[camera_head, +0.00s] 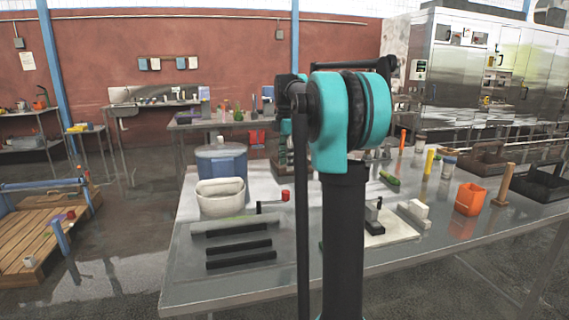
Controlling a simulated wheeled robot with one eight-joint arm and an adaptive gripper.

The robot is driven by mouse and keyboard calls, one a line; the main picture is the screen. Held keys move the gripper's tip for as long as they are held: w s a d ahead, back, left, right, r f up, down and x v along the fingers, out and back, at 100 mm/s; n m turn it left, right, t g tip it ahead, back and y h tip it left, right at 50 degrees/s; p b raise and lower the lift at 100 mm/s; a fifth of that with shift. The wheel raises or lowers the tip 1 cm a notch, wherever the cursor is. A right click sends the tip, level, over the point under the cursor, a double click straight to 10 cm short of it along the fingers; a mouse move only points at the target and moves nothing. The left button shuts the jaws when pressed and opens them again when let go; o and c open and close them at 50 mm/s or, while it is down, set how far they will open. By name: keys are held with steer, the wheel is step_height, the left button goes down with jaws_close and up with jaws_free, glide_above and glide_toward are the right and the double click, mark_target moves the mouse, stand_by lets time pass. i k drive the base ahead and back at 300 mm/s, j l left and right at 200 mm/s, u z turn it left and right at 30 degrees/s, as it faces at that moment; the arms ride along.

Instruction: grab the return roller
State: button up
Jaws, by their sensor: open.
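I cannot tell for certain which thing is the return roller. On the near table (190,287), a dark rod with a red end (285,195) lies behind a grey bar (236,226). Two black bars (240,254) lie in front of the grey bar. A wooden cylinder (503,184) stands upright on a small base at the right of the table. My teal and black arm stands in the middle of the view and hides part of the table. My gripper is not in view.
A white tub (221,197), a blue bin (222,163) and an orange container (469,200) stand on the table. A white board (395,232) with small blocks lies right of my arm. Dark trays (540,186) sit far right. A wooden pallet (40,250) is on the left floor.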

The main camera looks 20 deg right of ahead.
mark_target(197, 229)
steer(key=k, duration=1)
